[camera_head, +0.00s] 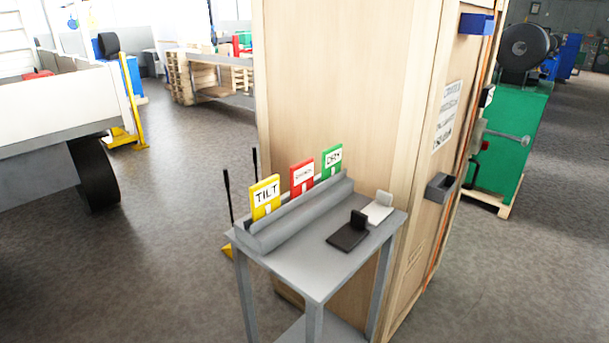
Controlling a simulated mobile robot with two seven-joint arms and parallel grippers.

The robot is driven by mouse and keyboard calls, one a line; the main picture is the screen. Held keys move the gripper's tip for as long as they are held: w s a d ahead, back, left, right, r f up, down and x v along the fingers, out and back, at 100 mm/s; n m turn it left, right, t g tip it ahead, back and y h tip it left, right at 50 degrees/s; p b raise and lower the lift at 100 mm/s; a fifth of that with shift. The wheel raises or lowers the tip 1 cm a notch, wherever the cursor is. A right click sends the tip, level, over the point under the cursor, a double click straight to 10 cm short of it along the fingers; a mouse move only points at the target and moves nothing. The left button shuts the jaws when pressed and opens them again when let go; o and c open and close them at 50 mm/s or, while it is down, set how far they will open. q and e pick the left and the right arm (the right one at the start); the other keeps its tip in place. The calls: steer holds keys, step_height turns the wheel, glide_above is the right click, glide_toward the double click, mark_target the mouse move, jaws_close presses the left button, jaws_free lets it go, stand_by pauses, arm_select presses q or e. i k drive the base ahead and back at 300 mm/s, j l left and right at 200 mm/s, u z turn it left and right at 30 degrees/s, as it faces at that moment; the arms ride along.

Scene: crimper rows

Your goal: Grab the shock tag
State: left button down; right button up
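The shock tag is most likely the red tag (302,177), whose small label is hard to read. It stands upright in the grey rack (298,217) at the back of a small grey table (312,262). A yellow tag (265,197) reading TILT stands to its left. A green tag (332,161), seemingly reading DRY, stands to its right. All three sit in a row, with gaps between them. Neither of my grippers shows in the head view.
A black plate with an upright block (347,236) and a similar white one (377,212) lie on the table's front right. A tall wooden crate (350,90) stands right behind the table. Open floor (170,220) lies to the left. Two thin black handles (228,195) rise behind the table.

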mark_target(302, 174)
steer(key=i+j+z, duration=0.15)
steer(key=j, duration=0.3)
steer(key=i+j+z, duration=0.2)
steer(key=j, duration=0.3)
steer(key=i+j+z, duration=0.15)
steer(key=j, duration=0.35)
steer(key=j+z, duration=0.2)
steer(key=j, duration=0.3)
steer(key=i, duration=0.05)
